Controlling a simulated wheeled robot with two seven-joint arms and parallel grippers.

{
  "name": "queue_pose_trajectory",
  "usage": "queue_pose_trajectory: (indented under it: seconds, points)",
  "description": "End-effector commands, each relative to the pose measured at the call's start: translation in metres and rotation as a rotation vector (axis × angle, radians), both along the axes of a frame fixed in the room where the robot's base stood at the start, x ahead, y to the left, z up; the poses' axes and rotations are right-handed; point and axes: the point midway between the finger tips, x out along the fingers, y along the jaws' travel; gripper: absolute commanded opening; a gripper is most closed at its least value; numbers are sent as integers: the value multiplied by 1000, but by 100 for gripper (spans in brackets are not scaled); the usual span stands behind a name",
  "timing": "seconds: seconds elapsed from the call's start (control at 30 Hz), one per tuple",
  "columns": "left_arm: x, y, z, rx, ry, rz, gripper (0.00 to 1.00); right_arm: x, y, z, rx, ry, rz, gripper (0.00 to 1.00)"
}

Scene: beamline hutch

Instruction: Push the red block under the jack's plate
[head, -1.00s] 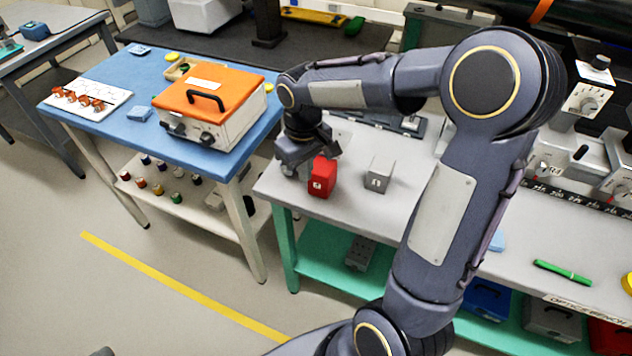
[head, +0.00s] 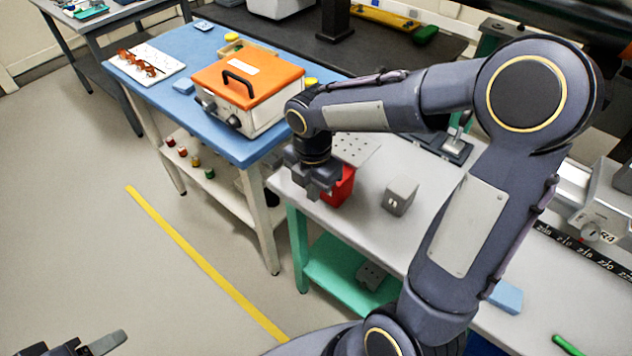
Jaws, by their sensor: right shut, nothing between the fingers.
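The red block (head: 342,188) stands near the left end of the grey bench. My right gripper (head: 318,186) is shut and empty, pointing down at the block's left side and hiding part of it. I cannot tell whether they touch. A pale plate with holes (head: 355,148) shows just behind the block, partly covered by my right forearm. It may be the jack's plate, but its support and any gap under it are hidden. My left gripper (head: 98,345) is cut off at the bottom left corner, away from the bench, so its opening is unclear.
A grey block (head: 400,196) stands right of the red one on the grey bench (head: 365,224). A dark device with a silver lever (head: 455,146) is farther back. The blue table (head: 215,122) with an orange-lidded box (head: 246,80) adjoins on the left.

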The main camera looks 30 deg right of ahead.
Motion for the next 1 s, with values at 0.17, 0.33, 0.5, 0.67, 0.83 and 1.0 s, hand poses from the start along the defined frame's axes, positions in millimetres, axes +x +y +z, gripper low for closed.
queue_pose_trajectory:
  seconds: [0.17, 0.33, 0.5, 0.67, 0.83, 1.0]
  points:
    - [0, 0, -4, 0, 0, 0, 58, -2, 0, -43, 0, 7, 0, 0]
    - [0, 0, -1, 0, 0, 0, 58, 4, -11, -60, 1, 0, -8, 0]
    - [0, 0, 3, 0, 0, 0, 58, 12, -30, -60, 1, -1, -5, 0]
    - [0, 0, 4, 0, 0, 0, 58, 15, -36, -61, 1, -1, -2, 0]
    - [0, 0, 4, 0, 0, 0, 58, 15, -37, -61, 1, -1, -1, 0]
    - [0, 0, 5, 0, 0, 0, 58, 16, -39, -60, 1, -1, -3, 0]
